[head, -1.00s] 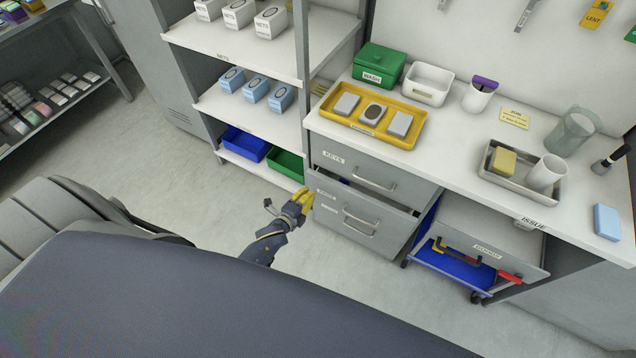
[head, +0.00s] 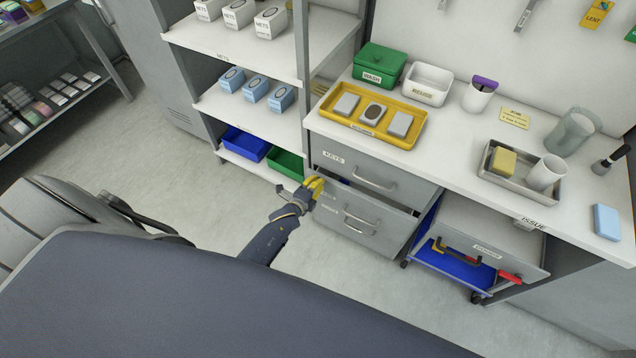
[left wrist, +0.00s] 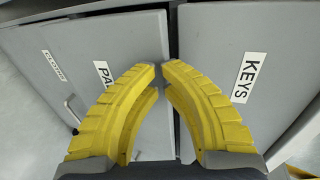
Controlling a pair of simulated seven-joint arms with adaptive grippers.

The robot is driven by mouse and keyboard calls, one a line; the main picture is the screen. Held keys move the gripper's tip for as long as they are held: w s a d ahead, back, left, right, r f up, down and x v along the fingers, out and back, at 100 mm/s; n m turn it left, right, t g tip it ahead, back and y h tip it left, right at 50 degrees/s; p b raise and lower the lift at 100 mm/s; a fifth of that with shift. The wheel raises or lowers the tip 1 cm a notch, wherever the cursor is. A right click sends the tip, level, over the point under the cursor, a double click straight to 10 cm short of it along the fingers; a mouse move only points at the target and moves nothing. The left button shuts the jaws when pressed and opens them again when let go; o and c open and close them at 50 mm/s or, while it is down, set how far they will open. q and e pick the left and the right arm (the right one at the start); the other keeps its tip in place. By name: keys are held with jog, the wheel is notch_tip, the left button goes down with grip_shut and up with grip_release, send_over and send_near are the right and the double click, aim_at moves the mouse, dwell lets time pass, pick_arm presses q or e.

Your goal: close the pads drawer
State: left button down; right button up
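The pads drawer (head: 385,212) is the grey drawer under the KEYS drawer (head: 400,185) in the head view. It stands partly out, with a dark gap above its front. In the left wrist view its PADS label (left wrist: 103,75) is partly hidden by a finger. My left gripper (head: 317,186) is at the upper left corner of that drawer front. In the left wrist view the yellow fingertips (left wrist: 161,70) nearly meet, with nothing seen between them, over the drawer front near its edge by the KEYS drawer. Contact cannot be told. My right gripper is not in view.
A CLOTHS drawer front (left wrist: 40,80) lies beyond the pads drawer. An open drawer (head: 510,262) sticks out on the right above a blue tray (head: 450,265). The counter holds a yellow tray (head: 345,119) and a green box (head: 380,62). The floor at left is clear.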

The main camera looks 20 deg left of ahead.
pick_arm(q)
jog(key=shift+w+d, duration=0.15)
jog(key=shift+w, duration=1.1)
